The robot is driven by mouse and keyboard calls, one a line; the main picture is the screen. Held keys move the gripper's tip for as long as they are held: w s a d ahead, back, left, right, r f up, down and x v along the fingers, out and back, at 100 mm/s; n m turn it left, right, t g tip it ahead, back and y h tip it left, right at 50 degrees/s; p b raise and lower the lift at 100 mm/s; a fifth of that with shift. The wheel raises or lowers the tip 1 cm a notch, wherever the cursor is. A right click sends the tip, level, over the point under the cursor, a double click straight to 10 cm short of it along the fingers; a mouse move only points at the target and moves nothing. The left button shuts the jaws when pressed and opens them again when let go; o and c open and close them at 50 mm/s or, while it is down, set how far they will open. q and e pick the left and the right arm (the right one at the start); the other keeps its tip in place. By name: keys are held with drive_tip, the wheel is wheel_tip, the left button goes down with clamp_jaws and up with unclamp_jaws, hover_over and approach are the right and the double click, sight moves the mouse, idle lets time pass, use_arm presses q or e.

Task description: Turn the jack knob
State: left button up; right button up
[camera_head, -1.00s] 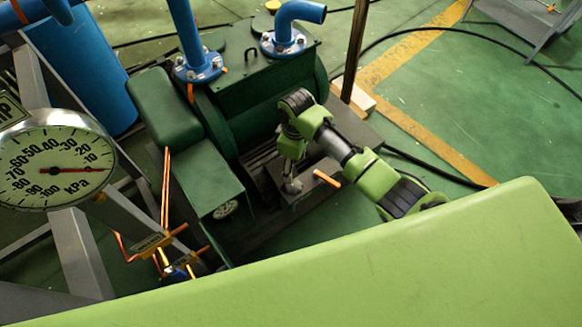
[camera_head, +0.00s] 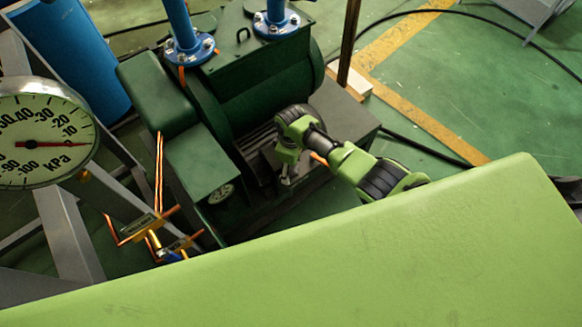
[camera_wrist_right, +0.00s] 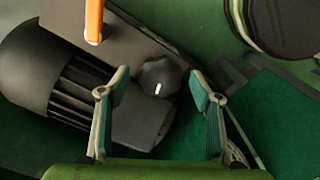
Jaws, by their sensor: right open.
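The knob (camera_wrist_right: 159,76) is round and black with a short white mark. In the right wrist view it sits on a dark box, beside a ribbed black motor-like cylinder (camera_wrist_right: 30,75). My right gripper (camera_wrist_right: 160,84) is open, with one green-padded finger to each side of the knob in the picture. I see no clear contact between fingers and knob. In the head view my right gripper (camera_head: 287,176) points down beside the dark green pump (camera_head: 265,85), and the knob cannot be made out there. My left gripper is not in view.
An orange lever (camera_wrist_right: 93,20) stands close to the knob; its tip shows beside my right arm in the head view (camera_head: 318,158). A pressure gauge (camera_head: 40,140), blue pipes (camera_head: 180,20) and thin copper-coloured rods (camera_head: 159,180) stand left. Floor right of the pump is mostly open.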

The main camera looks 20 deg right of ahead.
drive_tip(key=c, duration=1.1)
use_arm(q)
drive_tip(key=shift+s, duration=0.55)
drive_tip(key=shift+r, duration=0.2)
use_arm(e)
drive_tip(key=shift+m, duration=0.3)
drive_tip(key=m+p, duration=0.1)
drive_tip(key=m, duration=0.1)
drive_tip(key=shift+s+a+m+p, duration=0.1)
drive_tip(key=shift+m+p, duration=0.2)
drive_tip(key=shift+m, duration=0.1)
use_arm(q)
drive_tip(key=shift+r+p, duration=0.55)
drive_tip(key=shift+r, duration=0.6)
use_arm(e)
drive_tip(key=shift+m, duration=2.2)
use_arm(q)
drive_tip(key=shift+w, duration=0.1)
